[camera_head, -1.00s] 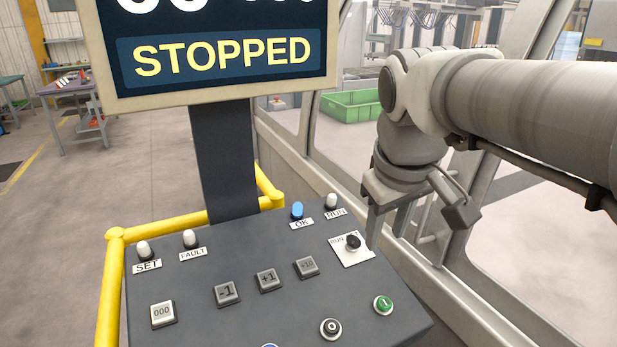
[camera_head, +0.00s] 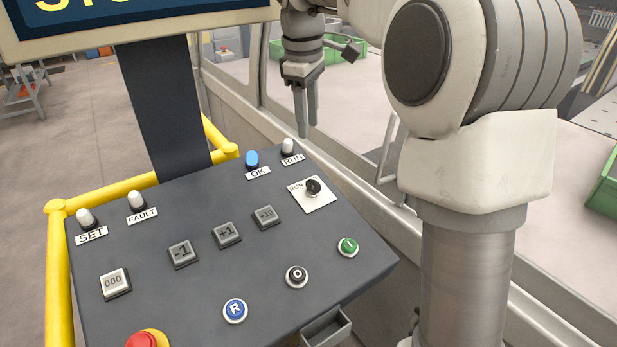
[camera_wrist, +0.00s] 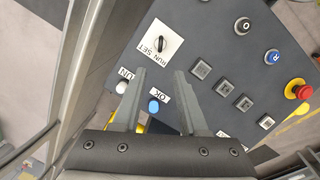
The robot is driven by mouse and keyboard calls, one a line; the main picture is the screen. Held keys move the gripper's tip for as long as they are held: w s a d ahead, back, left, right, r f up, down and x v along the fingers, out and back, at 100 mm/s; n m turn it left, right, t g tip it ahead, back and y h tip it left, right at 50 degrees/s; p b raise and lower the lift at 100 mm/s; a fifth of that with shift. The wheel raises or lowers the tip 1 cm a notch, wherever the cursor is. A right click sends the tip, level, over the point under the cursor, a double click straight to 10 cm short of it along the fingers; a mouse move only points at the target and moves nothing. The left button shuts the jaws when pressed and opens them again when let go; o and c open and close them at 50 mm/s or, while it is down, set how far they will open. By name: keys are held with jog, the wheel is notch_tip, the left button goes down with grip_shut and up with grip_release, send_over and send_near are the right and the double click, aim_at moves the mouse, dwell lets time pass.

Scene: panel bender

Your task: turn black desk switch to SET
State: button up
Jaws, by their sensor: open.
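The black desk switch (camera_head: 313,187) is a small rotary knob on a white plate at the right of the dark desk panel. In the head view, RUN shows at the plate's left and the other label is hidden by the knob. In the wrist view the switch (camera_wrist: 160,43) shows with both RUN and SET labels beside it; I cannot tell which one it points to. My gripper (camera_head: 306,128) hangs above and behind the panel's far edge, apart from the switch. In the wrist view its two fingers (camera_wrist: 160,75) are spread and empty.
The blue OK lamp (camera_head: 252,159) and white RUN lamp (camera_head: 288,146) stand on the panel near the switch. Grey keys and round buttons, including a green one (camera_head: 348,247), lie nearer. A yellow rail (camera_head: 60,270) borders the desk. The machine wall is behind.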

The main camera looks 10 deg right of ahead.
aim_at(312, 179)
jog(key=f, duration=0.5)
jog(key=w+f+b, duration=0.1)
jog(key=f, duration=0.4)
jog(key=d+f, duration=0.1)
jog(key=f, duration=0.5)
jog(key=shift+w+d, duration=0.1)
jog(key=shift+w, duration=0.05)
grip_shut()
